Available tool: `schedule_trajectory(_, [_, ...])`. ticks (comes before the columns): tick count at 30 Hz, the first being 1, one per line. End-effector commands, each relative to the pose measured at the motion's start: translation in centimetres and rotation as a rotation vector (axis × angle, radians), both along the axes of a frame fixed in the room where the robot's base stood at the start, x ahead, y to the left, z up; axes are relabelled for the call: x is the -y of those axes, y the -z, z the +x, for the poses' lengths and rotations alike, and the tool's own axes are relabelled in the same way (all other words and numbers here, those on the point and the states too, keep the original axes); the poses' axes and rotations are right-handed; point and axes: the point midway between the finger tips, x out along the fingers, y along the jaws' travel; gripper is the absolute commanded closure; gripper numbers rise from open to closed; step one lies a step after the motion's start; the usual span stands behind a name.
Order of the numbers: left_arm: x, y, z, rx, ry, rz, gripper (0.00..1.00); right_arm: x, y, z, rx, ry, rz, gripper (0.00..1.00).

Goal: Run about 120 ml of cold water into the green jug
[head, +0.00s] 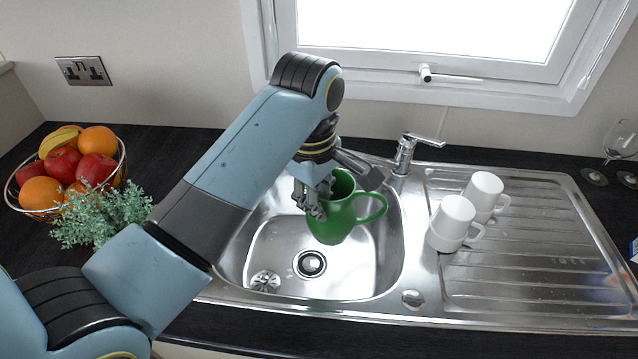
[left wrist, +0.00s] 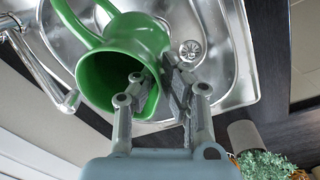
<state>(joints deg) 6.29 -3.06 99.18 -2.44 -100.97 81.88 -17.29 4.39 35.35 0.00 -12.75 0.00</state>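The green jug (head: 335,222) hangs over the sink basin (head: 265,240), its mouth facing up and its handle to the right. My left gripper (head: 318,194) is shut on the jug's wall at the side away from the handle. In the left wrist view the jug (left wrist: 140,38) shows one finger inside its mouth and one outside. The mixer tap (head: 404,155) stands behind the basin, right of the jug; its spout is partly hidden. I see no water running. The jug's inner bottom is in shadow, so I cannot tell whether it holds water. My right gripper is not in view.
Two white mugs (head: 451,222) (head: 484,190) stand on the ribbed drainer (head: 540,250) right of the basin. A fruit basket (head: 40,212) and a green plant (head: 100,215) are at the left. A wine glass (head: 620,140) stands at the far right. The window is behind the tap.

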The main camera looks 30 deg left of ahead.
Motion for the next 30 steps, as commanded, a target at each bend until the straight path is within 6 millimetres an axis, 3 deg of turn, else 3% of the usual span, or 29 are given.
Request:
schedule_trajectory(8, [-0.3, 4.0, 0.5, -0.002, 0.000, 0.001, 1.00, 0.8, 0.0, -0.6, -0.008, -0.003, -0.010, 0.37])
schedule_trajectory(18, [-0.8, 9.7, 1.6, 0.002, 0.000, 0.002, 1.00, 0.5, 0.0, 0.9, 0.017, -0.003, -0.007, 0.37])
schedule_trajectory(30, [-3.6, 9.7, 7.3, 0.002, -0.001, 0.002, 1.00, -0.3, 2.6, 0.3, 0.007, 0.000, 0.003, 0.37])
